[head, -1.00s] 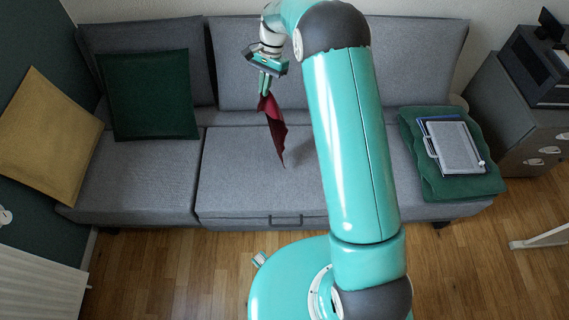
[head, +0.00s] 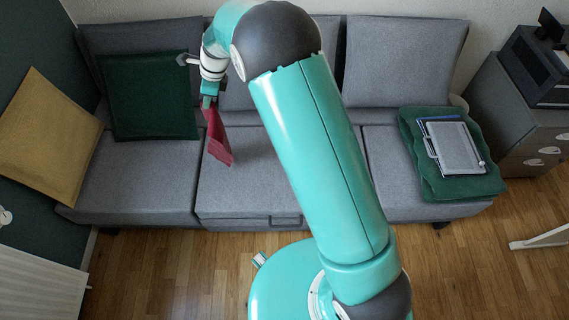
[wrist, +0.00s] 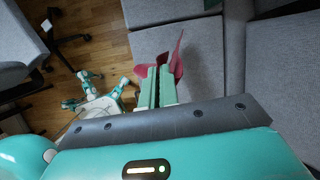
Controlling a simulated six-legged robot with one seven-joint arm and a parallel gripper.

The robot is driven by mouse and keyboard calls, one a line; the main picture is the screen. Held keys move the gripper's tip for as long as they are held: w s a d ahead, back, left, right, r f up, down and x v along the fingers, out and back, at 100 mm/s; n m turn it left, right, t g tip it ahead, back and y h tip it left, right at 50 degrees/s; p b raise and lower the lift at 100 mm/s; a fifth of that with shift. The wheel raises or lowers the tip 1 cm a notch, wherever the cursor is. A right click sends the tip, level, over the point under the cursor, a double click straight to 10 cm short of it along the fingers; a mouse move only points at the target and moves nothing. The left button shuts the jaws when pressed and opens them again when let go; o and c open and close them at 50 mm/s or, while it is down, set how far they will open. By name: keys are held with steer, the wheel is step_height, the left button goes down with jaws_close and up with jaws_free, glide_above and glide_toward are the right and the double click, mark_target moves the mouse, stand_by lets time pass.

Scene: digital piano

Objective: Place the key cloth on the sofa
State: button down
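The key cloth (head: 217,141) is a dark red cloth hanging from my gripper (head: 208,101) in the head view. My gripper is shut on its upper end, above the left part of the middle seat of the grey sofa (head: 160,180). The cloth hangs down over the seat; I cannot tell whether its lower tip touches. In the wrist view, the red cloth (wrist: 176,62) spreads out on both sides of the closed fingers (wrist: 157,85), with the sofa behind it.
A green cushion (head: 150,97) and a yellow cushion (head: 48,135) lean at the sofa's left. A folded green blanket (head: 485,187) with a grey clipboard-like board (head: 458,148) lies on the right seat. A grey cabinet (head: 520,100) stands at right. The left seat is largely bare.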

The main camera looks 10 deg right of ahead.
steer(key=shift+m, duration=0.3)
steer(key=d+f, duration=1.4)
steer(key=d, duration=0.1)
steer(key=d+f, duration=1.4)
steer(key=d, duration=0.1)
steer(key=d+f, duration=1.4)
steer(key=d, duration=0.2)
steer(key=shift+w+f, duration=0.1)
steer(key=shift+f, duration=0.25)
steer(key=c, duration=1.2)
jaws_free()
steer(key=shift+c, duration=0.2)
steer(key=shift+o, duration=0.2)
steer(key=shift+r, duration=0.1)
